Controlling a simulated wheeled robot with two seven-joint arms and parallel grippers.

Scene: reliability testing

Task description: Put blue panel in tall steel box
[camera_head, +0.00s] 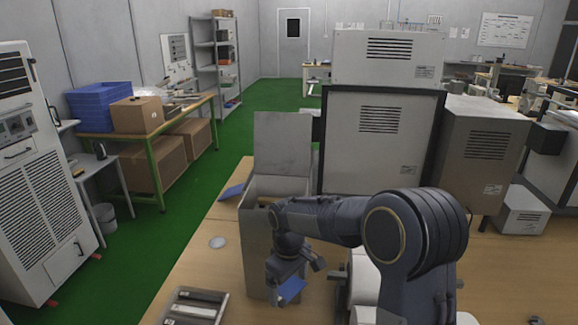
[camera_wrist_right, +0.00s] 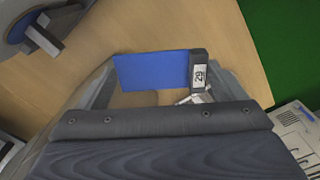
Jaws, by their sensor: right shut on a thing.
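The tall steel box (camera_head: 254,235) stands on the wooden table, with its grey lid (camera_head: 283,142) raised upright at the back. My right gripper (camera_head: 292,278) hangs in front of the box, below its rim, pointing down. It is shut on a blue panel (camera_head: 290,291). In the right wrist view the blue panel (camera_wrist_right: 150,70) lies across between the fingers, with a dark block labelled "29" (camera_wrist_right: 198,72) at its right end. Another blue piece (camera_head: 232,191) lies left of the box. My right arm hides part of the box's opening and front. My left gripper is not seen.
A tray with dark strips (camera_head: 195,305) lies at the front left of the table. A small round disc (camera_head: 217,242) lies left of the box. Large grey cabinets (camera_head: 378,140) stand behind and right of it. The table's left side has some free room.

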